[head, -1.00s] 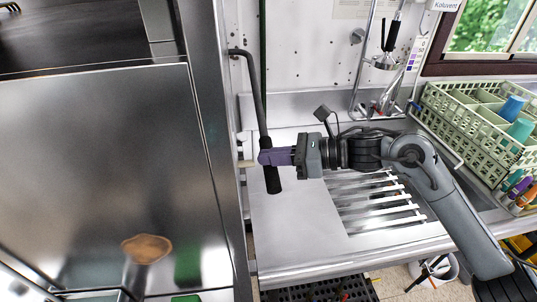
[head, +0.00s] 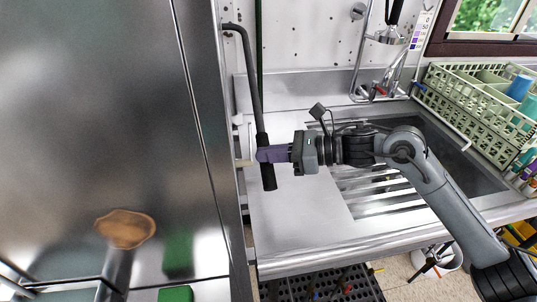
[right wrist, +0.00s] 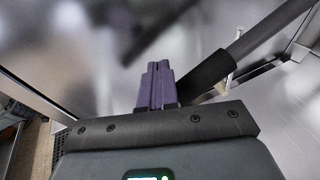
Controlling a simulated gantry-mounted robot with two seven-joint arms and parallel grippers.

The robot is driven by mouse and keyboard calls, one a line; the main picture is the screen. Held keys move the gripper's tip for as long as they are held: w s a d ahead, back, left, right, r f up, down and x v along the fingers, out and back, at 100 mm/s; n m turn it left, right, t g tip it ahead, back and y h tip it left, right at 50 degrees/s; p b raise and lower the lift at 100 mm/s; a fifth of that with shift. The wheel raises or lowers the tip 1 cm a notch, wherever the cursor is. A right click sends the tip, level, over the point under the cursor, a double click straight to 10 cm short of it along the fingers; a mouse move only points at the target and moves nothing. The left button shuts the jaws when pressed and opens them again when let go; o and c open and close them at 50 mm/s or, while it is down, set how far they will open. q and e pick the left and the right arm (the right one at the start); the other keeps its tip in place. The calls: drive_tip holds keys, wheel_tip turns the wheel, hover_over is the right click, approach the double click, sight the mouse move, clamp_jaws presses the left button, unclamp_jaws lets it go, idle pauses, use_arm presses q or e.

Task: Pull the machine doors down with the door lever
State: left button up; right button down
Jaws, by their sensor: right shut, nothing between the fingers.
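The door lever (head: 253,85) is a grey bent rod with a black grip (head: 268,178), hanging along the right side of the steel machine, whose door (head: 90,110) fills the left of the head view. My right gripper (head: 262,155) has purple fingers that overlap the lever at its grip. In the right wrist view its fingers (right wrist: 155,68) are shut together and empty. The black grip (right wrist: 208,75) and the rod (right wrist: 265,35) run beside them on the right, not between them. Whether they touch is unclear. My left gripper is not in view.
A steel draining counter (head: 300,225) with a slatted sink section (head: 385,190) lies right of the machine. A pale green dish rack (head: 450,95) with cups stands at the right. A spray tap (head: 390,35) hangs at the back wall. A black crate (head: 325,285) sits below the counter.

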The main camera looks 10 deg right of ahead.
drive_tip(key=shift+r+p, duration=0.35)
drive_tip(key=shift+r, duration=0.65)
drive_tip(key=shift+s+d+r, duration=0.1)
drive_tip(key=shift+s+d, duration=0.05)
drive_tip(key=shift+d, duration=0.45)
drive_tip(key=b+v, duration=0.1)
drive_tip(key=v, duration=0.7)
drive_tip(key=shift+d, duration=0.3)
drive_tip(key=shift+s+r, duration=0.1)
